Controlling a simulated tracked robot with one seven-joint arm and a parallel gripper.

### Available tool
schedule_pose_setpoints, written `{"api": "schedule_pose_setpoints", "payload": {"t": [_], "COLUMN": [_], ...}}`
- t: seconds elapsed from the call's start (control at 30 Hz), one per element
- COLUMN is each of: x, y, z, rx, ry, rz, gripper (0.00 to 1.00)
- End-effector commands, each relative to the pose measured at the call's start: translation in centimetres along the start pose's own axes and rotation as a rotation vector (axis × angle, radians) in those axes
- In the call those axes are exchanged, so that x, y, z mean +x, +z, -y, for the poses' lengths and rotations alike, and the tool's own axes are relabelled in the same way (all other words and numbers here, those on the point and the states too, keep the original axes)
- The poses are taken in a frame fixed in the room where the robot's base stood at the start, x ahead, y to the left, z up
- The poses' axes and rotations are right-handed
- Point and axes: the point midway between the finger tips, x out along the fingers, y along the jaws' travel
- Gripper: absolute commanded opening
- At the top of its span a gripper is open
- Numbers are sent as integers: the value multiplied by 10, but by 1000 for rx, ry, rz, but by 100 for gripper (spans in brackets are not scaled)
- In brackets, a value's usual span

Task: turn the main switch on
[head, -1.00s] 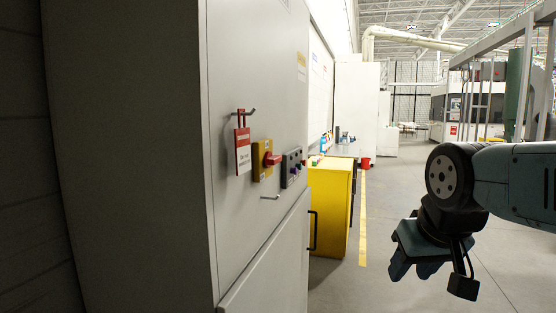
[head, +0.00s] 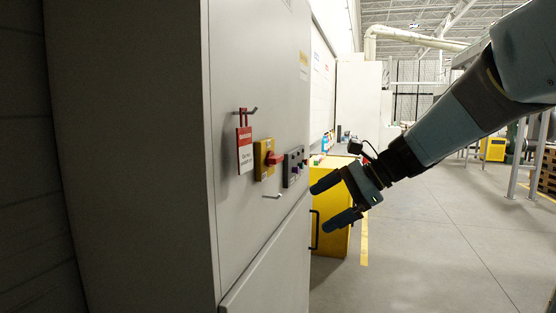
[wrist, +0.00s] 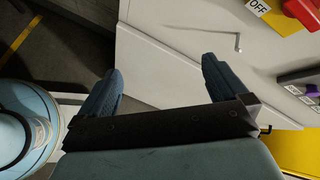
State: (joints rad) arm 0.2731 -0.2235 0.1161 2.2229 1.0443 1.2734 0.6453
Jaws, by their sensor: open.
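The main switch, a red handle (head: 276,158) on a yellow plate (head: 262,161), is mounted on the front of the grey cabinet (head: 250,60). In the wrist view the red handle (wrist: 304,12) is cut off at the top right corner, with an "OFF" label beside it on the yellow plate (wrist: 285,18). My gripper (head: 320,207) is open and empty. It is to the right of the switch and lower in the head view, apart from it. In the wrist view both fingers of my gripper (wrist: 160,65) point toward the cabinet front.
A red and white tag (head: 244,150) hangs from a hook left of the switch. A dark control box (head: 293,168) with knobs is to its right. A small handle (head: 271,197) sticks out below. A yellow cabinet (head: 330,180) stands beyond.

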Motion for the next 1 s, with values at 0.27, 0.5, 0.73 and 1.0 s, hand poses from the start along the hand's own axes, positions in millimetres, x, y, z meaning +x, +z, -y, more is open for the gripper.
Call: {"api": "schedule_pose_setpoints", "payload": {"t": [0.27,0.5,0.73,1.0], "x": [-17,-36,-28,8], "y": [-21,-37,-34,-15], "z": [100,142,152,170], "rx": [437,599,618,616], "ry": [-197,-278,-286,-286], "rz": [369,548,572,571], "gripper": [100,100,100,100]}}
